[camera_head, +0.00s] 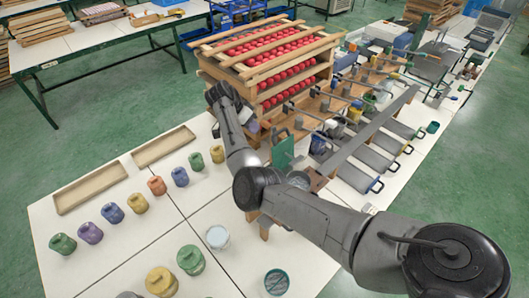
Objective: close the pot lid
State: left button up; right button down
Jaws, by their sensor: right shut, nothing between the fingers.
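Several lidded pots stand on the white table: a yellow pot (161,281) and a green pot (190,259) near the front, and a row running back from a green pot (62,243) to a yellow pot (217,153). A pale pot (217,237) and a dark pot with a teal rim (277,282) look lidless. I cannot tell which pot the task means. My right gripper (214,97) is at the far end of my right arm, by the red-filled rack, away from the front pots. It is shut and empty; its fingers are small and dark. My left gripper is out of view.
A wooden rack (262,62) with rows of red round items stands at the back. Wooden trays (90,188) lie at the left. Tools, cups and flat pans (370,155) crowd the right side. My right arm crosses the middle of the table.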

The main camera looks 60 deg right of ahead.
notch_tip(320, 180, up, 2)
jog(key=w+a+m+g+y+b, duration=0.1)
jog(key=w+a+b, duration=0.1)
jog(key=w+a, duration=0.1)
jog(key=p, duration=0.5)
send_near(282, 150)
jog(key=shift+a+f, duration=0.7)
jog(key=shift+f, duration=1.65)
jog(key=shift+s+a+m, duration=0.1)
jog(key=shift+s+m, duration=0.15)
jog(key=shift+m, duration=0.05)
jog(key=shift+s, duration=0.1)
